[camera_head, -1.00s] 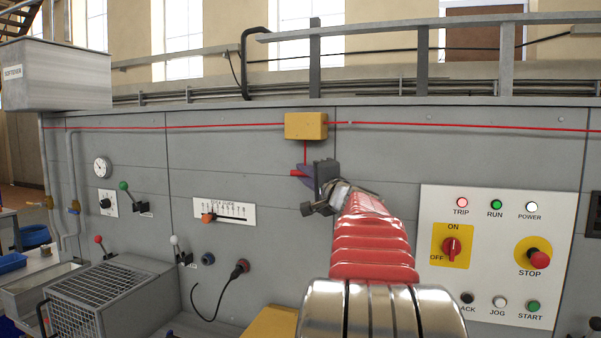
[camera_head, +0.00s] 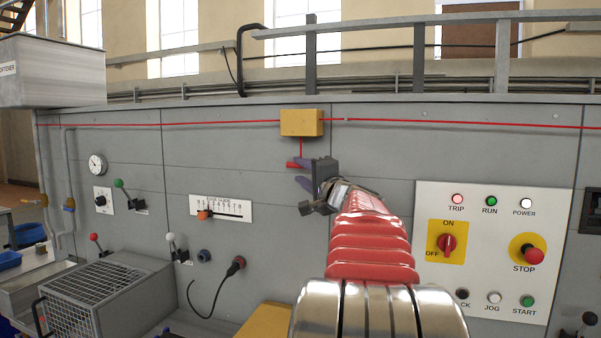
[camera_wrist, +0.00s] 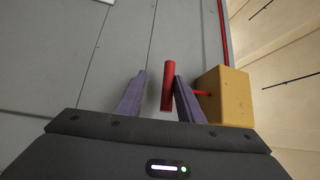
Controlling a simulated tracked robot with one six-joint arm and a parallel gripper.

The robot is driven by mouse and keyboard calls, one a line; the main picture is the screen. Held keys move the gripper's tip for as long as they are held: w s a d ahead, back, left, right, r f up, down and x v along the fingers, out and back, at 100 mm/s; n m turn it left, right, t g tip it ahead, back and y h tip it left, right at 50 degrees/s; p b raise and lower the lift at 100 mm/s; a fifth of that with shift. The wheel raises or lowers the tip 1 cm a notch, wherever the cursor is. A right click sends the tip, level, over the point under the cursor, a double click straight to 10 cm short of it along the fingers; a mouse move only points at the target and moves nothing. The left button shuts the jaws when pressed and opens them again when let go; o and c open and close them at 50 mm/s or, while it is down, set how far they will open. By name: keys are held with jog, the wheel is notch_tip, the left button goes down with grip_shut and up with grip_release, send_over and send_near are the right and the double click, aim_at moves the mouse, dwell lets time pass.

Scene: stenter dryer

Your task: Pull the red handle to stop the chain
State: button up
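The red handle (camera_head: 294,165) is a short red bar hanging on a red cord below a yellow box on the grey panel. My gripper (camera_head: 301,173) is at the handle, reaching in from the lower right. In the wrist view the red handle (camera_wrist: 168,88) stands between the two purple fingers of my gripper (camera_wrist: 158,98), close to the right finger. A clear gap shows between the handle and the left finger. The fingers are apart and not closed on it. Whether the right finger touches the handle I cannot tell.
The yellow box (camera_head: 302,123) sits on a red line (camera_head: 450,124) running along the panel. To the right is a white control board (camera_head: 480,250) with lamps, a rotary switch and a stop button. A slide gauge (camera_head: 221,208) and levers are at left.

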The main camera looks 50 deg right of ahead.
jog(key=v, duration=1.2)
jog(key=shift+s, duration=0.2)
jog(key=shift+a+f, duration=0.1)
